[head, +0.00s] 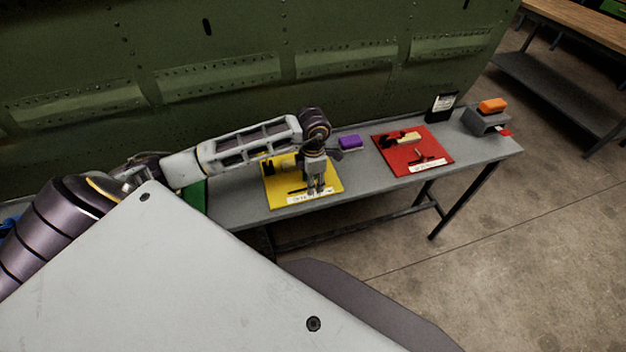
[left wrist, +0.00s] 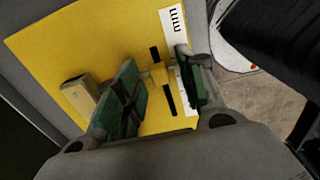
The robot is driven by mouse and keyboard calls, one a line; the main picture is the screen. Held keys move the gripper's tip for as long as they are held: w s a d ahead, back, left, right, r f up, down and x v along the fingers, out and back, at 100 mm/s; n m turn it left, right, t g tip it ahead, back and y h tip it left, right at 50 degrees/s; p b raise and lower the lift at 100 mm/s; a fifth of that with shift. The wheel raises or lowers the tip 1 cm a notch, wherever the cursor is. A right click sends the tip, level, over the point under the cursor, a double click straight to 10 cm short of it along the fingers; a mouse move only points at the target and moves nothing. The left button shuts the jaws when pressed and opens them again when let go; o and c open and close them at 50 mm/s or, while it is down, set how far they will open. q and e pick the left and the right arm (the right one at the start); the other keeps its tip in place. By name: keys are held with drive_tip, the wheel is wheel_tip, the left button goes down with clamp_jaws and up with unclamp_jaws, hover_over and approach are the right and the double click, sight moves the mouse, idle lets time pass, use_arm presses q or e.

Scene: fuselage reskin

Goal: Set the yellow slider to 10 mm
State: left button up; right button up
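The yellow board (head: 278,199) lies on the grey table, partly covered by my left gripper (head: 316,187) in the head view. In the left wrist view the board (left wrist: 75,45) has a black slot (left wrist: 169,99) with a small yellow slider (left wrist: 159,73) in it. A white scale strip (left wrist: 172,18) printed "mm" runs beside the slot; its marks are partly hidden by a finger. My left gripper (left wrist: 156,76) is open, with green-padded fingers on either side of the slider and visible gaps. I cannot read the slider's setting. My right gripper is not in view.
A pale block (left wrist: 78,96) sits on the yellow board beside one finger. Right of it on the table (head: 375,187) are a purple block (head: 349,142), a red board (head: 428,160), a black labelled box (head: 440,106) and an orange item (head: 492,105). A green riveted panel (head: 220,85) stands behind.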

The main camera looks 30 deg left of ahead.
sight(292, 192)
use_arm(q)
clamp_jaws()
idle(0.4)
drive_tip(key=shift+s+a+b, duration=0.75)
drive_tip(key=shift+s+a, duration=1.45)
drive_tip(key=shift+s, duration=0.25)
unclamp_jaws()
drive_tip(key=shift+s, duration=0.15)
drive_tip(key=shift+r, duration=0.15)
wheel_tip(292, 192, up, 12)
